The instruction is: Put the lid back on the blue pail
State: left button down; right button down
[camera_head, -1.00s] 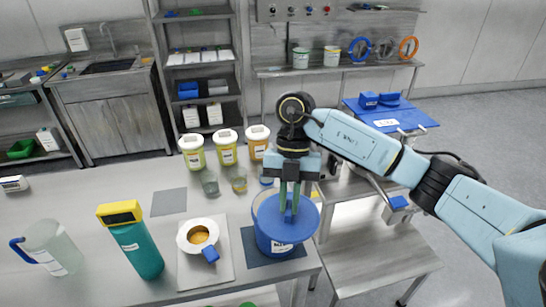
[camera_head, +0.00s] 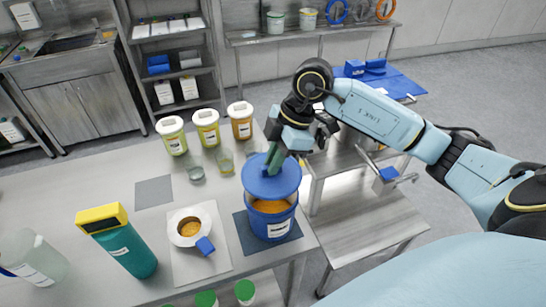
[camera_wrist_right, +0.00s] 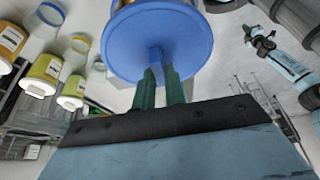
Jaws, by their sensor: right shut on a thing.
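My right gripper (camera_head: 275,160) is shut on the upright handle of the round blue lid (camera_head: 288,184). The blue pail (camera_head: 271,226) stands on a dark mat near the table's right end. The lid hangs above the pail's far side, apart from its rim. Orange contents show in the open pail below the lid's near edge. In the right wrist view, the lid (camera_wrist_right: 190,50) fills the upper middle, with its handle between the green fingers (camera_wrist_right: 160,78). It hides most of the pail there. My left gripper is not in view.
Three yellow and orange jars with white lids (camera_head: 207,127) and two small cups (camera_head: 225,163) stand behind the pail. A grey side bench (camera_head: 370,220) is at right.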

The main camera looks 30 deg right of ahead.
aim_at(274, 177)
notch_tip(274, 177, down, 4)
jog(key=b, duration=0.3)
jog(key=shift+r, duration=0.15)
jog(key=shift+f+b, duration=0.4)
jog(key=shift+f, duration=0.45)
jog(key=shift+r+p, duration=0.15)
jog(key=shift+p, duration=0.45)
dwell(0.3)
jog(key=shift+f, duration=0.2)
dwell(0.9)
jog(key=shift+p, duration=0.45)
dwell(0.4)
jog(key=c, duration=1.4)
grip_release()
jog(key=shift+o, duration=0.4)
